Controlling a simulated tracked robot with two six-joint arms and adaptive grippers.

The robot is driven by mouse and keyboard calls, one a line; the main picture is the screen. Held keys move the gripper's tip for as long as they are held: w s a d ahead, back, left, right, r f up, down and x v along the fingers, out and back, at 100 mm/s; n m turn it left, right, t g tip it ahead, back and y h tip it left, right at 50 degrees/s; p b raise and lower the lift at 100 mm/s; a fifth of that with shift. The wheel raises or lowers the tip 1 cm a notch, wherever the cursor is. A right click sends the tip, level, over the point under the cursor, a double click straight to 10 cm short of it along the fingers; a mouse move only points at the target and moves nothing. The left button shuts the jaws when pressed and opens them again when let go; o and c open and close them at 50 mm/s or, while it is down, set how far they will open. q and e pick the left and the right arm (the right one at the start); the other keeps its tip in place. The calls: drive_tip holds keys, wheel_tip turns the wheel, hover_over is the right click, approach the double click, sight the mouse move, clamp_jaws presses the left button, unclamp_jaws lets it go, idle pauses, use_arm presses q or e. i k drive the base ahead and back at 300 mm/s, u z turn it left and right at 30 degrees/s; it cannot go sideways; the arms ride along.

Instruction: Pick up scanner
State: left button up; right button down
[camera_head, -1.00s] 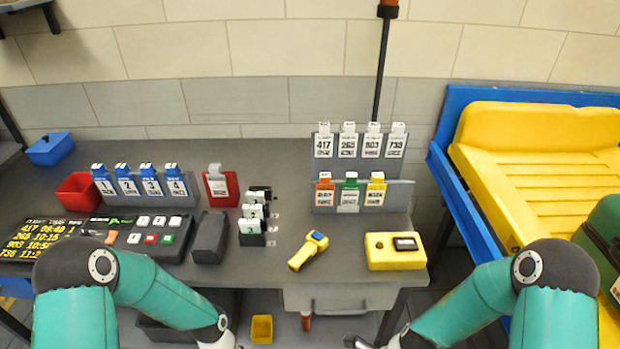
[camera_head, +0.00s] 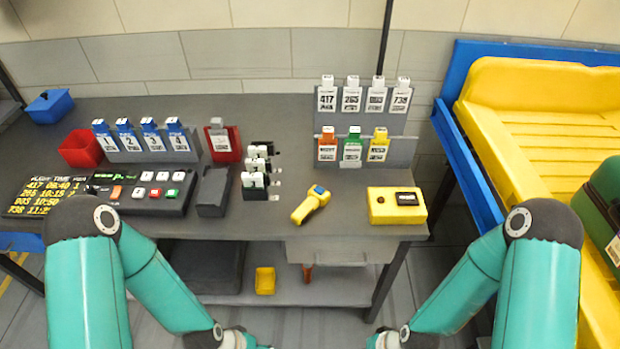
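The scanner (camera_head: 311,205) is yellow with a blue-grey top. It lies on the grey desk near the front edge, left of a yellow box. My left arm comes in from the lower left and my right arm from the lower right. Both wrists are low, in front of the desk and apart from the scanner. The fingers of both grippers are cut off by the bottom edge of the picture. Nothing hides the scanner.
A yellow box (camera_head: 397,206) with a dark window sits right of the scanner. A card rack (camera_head: 395,152) stands behind it. Left are a small card stand (camera_head: 255,187), a dark block (camera_head: 213,192) and a button panel (camera_head: 139,200). A yellow tray conveyor (camera_head: 550,135) stands at right.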

sight(298, 217)
drive_tip(key=z, duration=1.65)
drive_tip(key=i, duration=0.1)
drive_tip(key=u, duration=3.3)
drive_tip(key=k, duration=0.95)
drive_tip(key=z, duration=0.55)
drive_tip(key=i, duration=1)
drive_tip(key=z, duration=0.05)
